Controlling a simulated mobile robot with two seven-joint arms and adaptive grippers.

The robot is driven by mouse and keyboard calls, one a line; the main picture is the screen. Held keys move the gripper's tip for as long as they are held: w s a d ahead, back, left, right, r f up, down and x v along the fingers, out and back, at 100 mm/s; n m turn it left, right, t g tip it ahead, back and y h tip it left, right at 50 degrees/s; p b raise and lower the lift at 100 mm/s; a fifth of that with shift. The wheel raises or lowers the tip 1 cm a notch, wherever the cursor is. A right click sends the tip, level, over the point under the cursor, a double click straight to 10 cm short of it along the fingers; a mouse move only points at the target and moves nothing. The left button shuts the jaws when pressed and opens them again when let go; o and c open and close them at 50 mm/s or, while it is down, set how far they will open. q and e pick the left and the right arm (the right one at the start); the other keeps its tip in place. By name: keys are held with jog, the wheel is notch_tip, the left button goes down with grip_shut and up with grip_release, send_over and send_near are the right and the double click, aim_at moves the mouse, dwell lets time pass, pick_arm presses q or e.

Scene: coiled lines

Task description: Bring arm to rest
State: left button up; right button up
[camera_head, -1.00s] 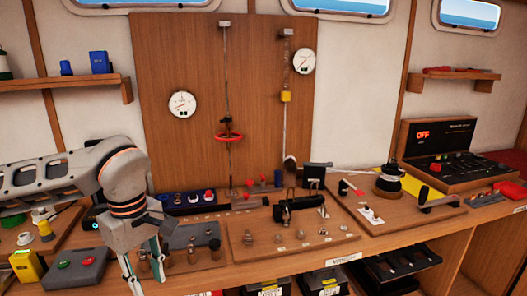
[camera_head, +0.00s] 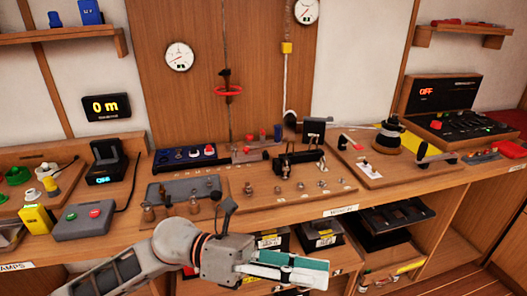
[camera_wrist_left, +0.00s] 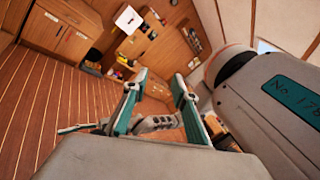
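My left arm (camera_head: 165,258) comes in from the bottom left of the head view and lies low, in front of the bench's front edge. My left gripper (camera_head: 318,274) points right, with teal fingers. In the left wrist view, the two fingers of the left gripper (camera_wrist_left: 160,78) stand apart with nothing held between them. A grey jointed part shows beyond them, and I cannot tell whose it is. My right gripper does not show in the head view.
The wooden bench (camera_head: 300,206) carries a winch board, a grey button box (camera_head: 85,220), a blue switch panel (camera_head: 185,157) and a black control console (camera_head: 445,105). Open shelves with black trays (camera_head: 395,225) lie under it. Wooden floor (camera_wrist_left: 45,110) shows in the left wrist view.

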pick_arm(q)
jog(key=w+a+f+n+t+h, duration=0.1)
jog(key=w+a+n+t+h, duration=0.1)
jog(key=w+n+t, duration=0.45)
jog(key=w+a+n+t+h, duration=0.1)
jog(key=w+a+n+t, duration=0.15)
jog(key=n+t, duration=0.7)
jog(key=w+a+f+n+t+y, duration=0.2)
jog(key=a+f+n+t+y, duration=0.15)
jog(key=f+n, duration=0.35)
jog(key=w+a+f+n+t+y, duration=0.25)
jog(key=a+f+n+y, duration=0.25)
jog(key=n, duration=0.4)
jog(key=s+a+f+n+g+y, duration=0.2)
jog(key=s+a+f+n+y, duration=0.1)
jog(key=f, duration=0.6)
jog(key=s+a+f+n+g+y, duration=0.2)
jog(key=s+a+f+n, duration=0.4)
jog(key=f, duration=0.3)
jog(key=s+a+f+n+g+y, duration=0.2)
jog(key=s+a+f+n+y, duration=0.3)
jog(key=f, duration=0.4)
jog(key=shift+s+a, duration=0.15)
jog(key=shift+a, duration=0.1)
